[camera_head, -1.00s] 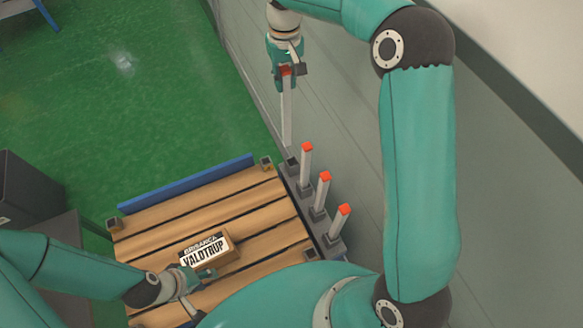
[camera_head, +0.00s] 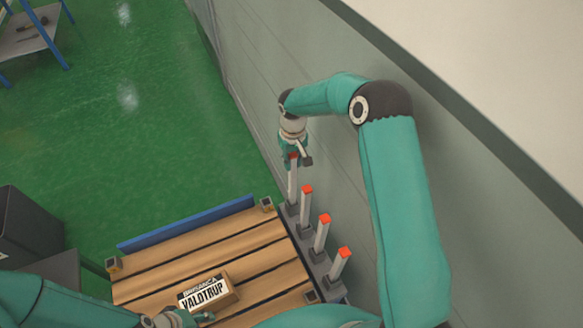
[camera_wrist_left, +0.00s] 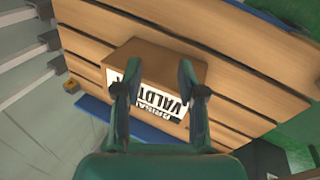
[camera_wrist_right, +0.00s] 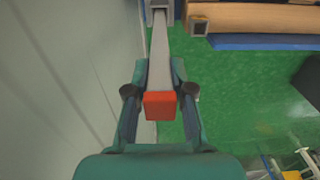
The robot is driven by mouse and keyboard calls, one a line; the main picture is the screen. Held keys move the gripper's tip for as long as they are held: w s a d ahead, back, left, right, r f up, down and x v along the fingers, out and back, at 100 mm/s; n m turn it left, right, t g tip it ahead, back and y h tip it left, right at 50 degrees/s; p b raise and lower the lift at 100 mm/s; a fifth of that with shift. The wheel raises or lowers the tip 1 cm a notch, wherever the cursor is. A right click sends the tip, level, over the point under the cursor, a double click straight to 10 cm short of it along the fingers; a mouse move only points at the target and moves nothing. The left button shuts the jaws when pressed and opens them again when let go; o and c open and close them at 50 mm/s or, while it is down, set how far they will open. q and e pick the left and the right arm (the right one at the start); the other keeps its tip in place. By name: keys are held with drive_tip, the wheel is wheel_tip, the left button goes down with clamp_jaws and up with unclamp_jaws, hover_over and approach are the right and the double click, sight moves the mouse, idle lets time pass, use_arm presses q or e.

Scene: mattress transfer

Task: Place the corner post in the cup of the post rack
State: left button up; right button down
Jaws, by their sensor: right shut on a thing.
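The corner post (camera_wrist_right: 160,60) is pale grey with an orange-red cap. My right gripper (camera_head: 293,156) is shut on it near the cap and holds it about upright. The post's lower end is at the far cup (camera_head: 290,209) of the post rack (camera_head: 318,268); I cannot tell whether it is seated in it. The right wrist view also shows this end at the cup. Three other capped posts stand in the rack's nearer cups. My left gripper (camera_wrist_left: 158,72) is open, its fingers near the labelled box (camera_head: 222,284), apparently not gripping it.
The box lies on a slatted wooden deck (camera_head: 150,272) with a blue rail (camera_head: 185,224) along its far edge and small corner sockets. A grey wall (camera_head: 245,90) runs along the right.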

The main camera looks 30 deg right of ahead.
sight(293, 169)
wheel_tip(293, 169, down, 4)
drive_tip(key=shift+r, duration=0.25)
drive_tip(key=shift+f, duration=0.2)
drive_tip(key=c, duration=1)
unclamp_jaws()
